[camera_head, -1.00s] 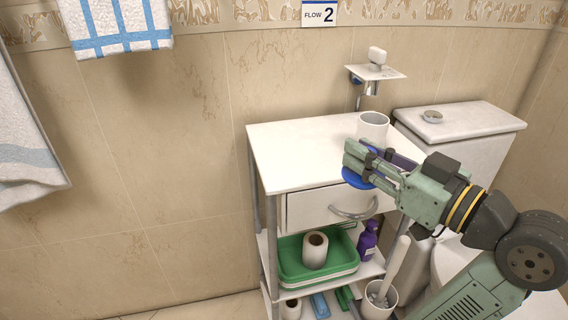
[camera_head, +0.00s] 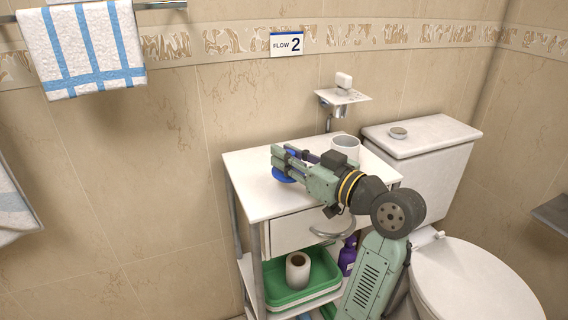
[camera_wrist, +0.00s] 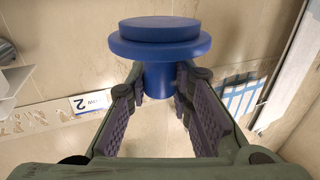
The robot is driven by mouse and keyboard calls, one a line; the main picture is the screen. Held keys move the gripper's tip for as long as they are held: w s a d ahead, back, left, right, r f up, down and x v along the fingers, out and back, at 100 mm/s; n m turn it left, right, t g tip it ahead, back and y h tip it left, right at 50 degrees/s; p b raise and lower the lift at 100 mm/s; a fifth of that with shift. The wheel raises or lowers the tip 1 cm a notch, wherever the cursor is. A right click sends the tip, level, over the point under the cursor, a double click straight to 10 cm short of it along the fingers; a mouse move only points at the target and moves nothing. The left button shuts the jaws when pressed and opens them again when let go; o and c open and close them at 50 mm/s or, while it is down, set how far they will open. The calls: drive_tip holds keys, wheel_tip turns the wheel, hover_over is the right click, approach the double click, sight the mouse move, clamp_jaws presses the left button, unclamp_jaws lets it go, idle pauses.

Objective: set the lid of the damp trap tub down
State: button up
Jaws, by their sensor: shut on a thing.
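The blue lid (camera_head: 285,176) is a round disc seen under my fingers, over the middle of the white cabinet's top (camera_head: 250,170). In the wrist view the lid (camera_wrist: 160,42) shows a wide rim and a narrower stem between the finger pads. My gripper (camera_head: 279,158) is shut on this stem; it also shows in the wrist view (camera_wrist: 158,85). I cannot tell whether the lid touches the top. A white open cylinder (camera_head: 345,147), perhaps the damp trap tub, stands behind my gripper to the right. My arm partly hides it.
A soap holder (camera_head: 342,97) is on the wall above the cabinet. The toilet tank (camera_head: 425,137) stands to the right. A green tray (camera_head: 322,275) with a paper roll (camera_head: 297,270) and a purple bottle (camera_head: 347,258) are on the shelf below. The cabinet top's left part is bare.

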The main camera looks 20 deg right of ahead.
drive_tip(key=shift+w+a+f, duration=0.1)
drive_tip(key=shift+w+a, duration=0.05)
drive_tip(key=shift+w, duration=0.6)
drive_tip(key=shift+f, duration=1.7)
drive_tip(key=shift+f, duration=0.2)
drive_tip(key=o, duration=0.9)
drive_tip(key=shift+o, duration=0.2)
drive_tip(key=shift+r, duration=0.15)
